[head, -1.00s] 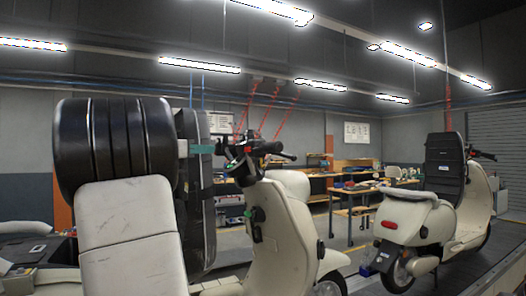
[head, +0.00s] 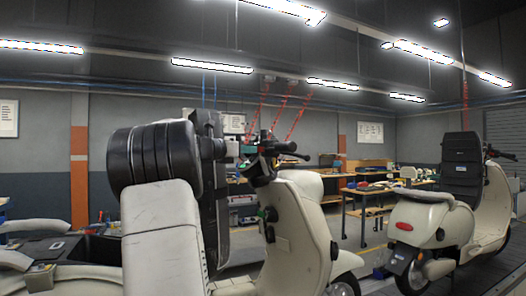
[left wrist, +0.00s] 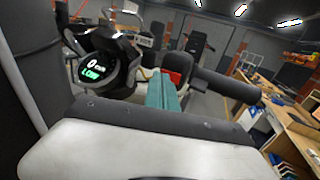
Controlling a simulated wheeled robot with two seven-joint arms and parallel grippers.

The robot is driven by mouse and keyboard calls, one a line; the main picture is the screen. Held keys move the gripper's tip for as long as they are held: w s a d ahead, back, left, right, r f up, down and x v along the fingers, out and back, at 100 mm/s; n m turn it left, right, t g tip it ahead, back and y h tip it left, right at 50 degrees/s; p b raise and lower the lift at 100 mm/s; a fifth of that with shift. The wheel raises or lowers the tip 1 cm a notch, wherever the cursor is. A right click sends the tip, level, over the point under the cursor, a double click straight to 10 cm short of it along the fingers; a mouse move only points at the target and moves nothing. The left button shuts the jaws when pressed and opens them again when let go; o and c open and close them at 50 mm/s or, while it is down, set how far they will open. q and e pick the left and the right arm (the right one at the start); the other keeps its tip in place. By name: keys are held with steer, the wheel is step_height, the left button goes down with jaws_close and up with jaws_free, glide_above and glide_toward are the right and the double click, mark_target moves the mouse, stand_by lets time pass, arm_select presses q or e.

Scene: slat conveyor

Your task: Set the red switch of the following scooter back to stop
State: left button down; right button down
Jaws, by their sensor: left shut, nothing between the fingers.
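The cream scooter (head: 292,240) stands at the centre of the head view, its black handlebar (head: 283,147) at the top. In the left wrist view its round display (left wrist: 97,65) reads 0 and LOW. The red switch (left wrist: 172,76) sits on the handlebar beside the black grip (left wrist: 225,85). My left gripper (left wrist: 167,88), with teal fingers, is shut and empty. Its tips are right at the red switch and cover part of it; I cannot tell whether they touch. In the head view the left gripper (head: 247,150) is at the handlebar's left part. My right gripper is not in view.
A second cream scooter (head: 432,222) with a black backrest stands to the right on the line. Workbenches (head: 375,190) stand behind. My left arm hides much of the near scooter's left side.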

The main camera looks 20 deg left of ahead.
arm_select(q)
steer(key=shift+w+d, duration=0.15)
steer(key=shift+w, duration=0.35)
